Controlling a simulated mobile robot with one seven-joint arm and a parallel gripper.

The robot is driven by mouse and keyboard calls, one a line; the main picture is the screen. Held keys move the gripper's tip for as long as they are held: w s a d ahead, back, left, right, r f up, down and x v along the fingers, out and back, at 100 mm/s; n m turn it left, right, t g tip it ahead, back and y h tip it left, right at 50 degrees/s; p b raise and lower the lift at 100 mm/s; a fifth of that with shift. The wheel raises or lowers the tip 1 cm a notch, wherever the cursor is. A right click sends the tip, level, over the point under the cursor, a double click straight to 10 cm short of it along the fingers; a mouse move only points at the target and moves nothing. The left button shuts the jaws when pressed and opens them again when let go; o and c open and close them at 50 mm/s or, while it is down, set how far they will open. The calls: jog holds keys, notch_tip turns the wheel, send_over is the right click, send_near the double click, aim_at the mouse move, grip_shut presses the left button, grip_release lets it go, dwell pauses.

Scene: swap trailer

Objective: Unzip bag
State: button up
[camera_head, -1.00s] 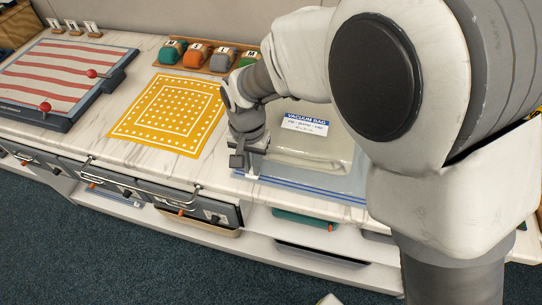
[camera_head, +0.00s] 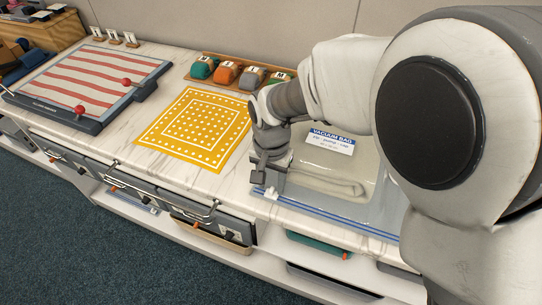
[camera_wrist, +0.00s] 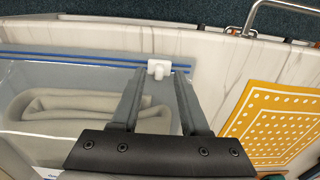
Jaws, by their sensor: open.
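The clear vacuum bag (camera_head: 375,190) lies flat on the counter with a folded beige cloth (camera_head: 330,185) inside and a white and blue label (camera_head: 331,142). Its blue zipper strip (camera_head: 335,218) runs along the front edge. The small white slider (camera_wrist: 159,67) sits on the strip near the end by the yellow mat. My gripper (camera_head: 266,184) is over that end of the bag. In the wrist view my gripper (camera_wrist: 160,78) is open, its two fingers on either side of the slider's line. I cannot tell whether they touch it.
A yellow dotted mat (camera_head: 197,127) lies left of the bag. A red-striped board with red knobs (camera_head: 88,82) is farther left. Drawers with metal handles (camera_head: 165,195) line the counter front.

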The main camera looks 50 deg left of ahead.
aim_at(271, 189)
notch_tip(271, 189, up, 16)
jog(key=p, duration=0.1)
jog(key=shift+p, duration=0.4)
jog(key=shift+r, duration=0.1)
jog(key=w+d+r+m+t, duration=0.1)
jog(key=w+d+r, duration=0.25)
jog(key=d, duration=0.35)
jog(key=w+d+r+m+y+p, duration=0.1)
jog(key=w+d+r, duration=0.2)
jog(key=w+d, duration=0.3)
jog(key=w+d+r+m+t, duration=0.1)
jog(key=w+d+r, duration=0.25)
jog(key=d, duration=0.45)
jog(key=s+d+m+t+h+p, duration=0.1)
jog(key=s+d+m+t, duration=0.2)
jog(key=d, duration=2.3)
jog(key=shift+s+t, duration=0.3)
jog(key=shift+s, duration=0.85)
